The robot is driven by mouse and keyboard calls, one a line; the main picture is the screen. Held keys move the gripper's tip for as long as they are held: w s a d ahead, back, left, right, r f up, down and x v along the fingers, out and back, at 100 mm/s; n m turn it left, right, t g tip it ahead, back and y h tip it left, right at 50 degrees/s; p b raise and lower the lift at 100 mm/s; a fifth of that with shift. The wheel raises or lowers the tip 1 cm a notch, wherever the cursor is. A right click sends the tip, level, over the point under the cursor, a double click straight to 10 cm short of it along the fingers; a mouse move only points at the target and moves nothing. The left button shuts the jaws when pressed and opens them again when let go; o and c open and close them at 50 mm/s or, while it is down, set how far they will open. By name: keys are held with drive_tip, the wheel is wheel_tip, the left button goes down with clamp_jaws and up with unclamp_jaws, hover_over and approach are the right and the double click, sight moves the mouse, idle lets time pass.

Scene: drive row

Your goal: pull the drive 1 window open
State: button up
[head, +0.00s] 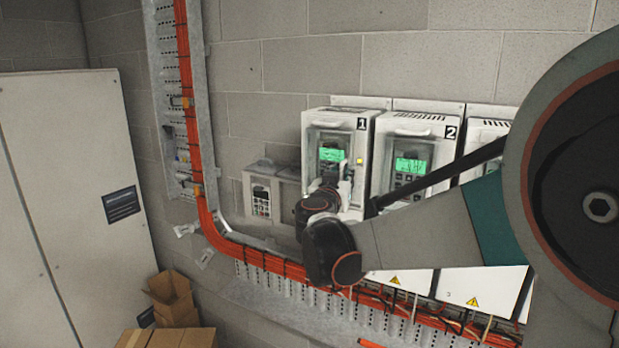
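Drive 1 (370,124) is a white wall unit marked "1" at the left end of the row. Its window (327,137) is a dark panel with a lit green display (330,155) and a yellow lamp (360,161) to its right. My gripper (345,186) is at the lower part of the window, seen small and partly behind my wrist. The frame does not show whether it touches the window or is open or shut. My arm hides the lower part of drive 1.
Drive 2 (417,127) stands close to the right, with another drive (484,132) beyond it, partly behind my arm. A smaller keypad unit (262,198) is at lower left. Orange cables (207,215) run down and along below. A white cabinet (70,180) and cardboard boxes (172,297) are left.

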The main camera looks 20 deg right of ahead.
clamp_jaws()
drive_tip(key=shift+a, duration=0.1)
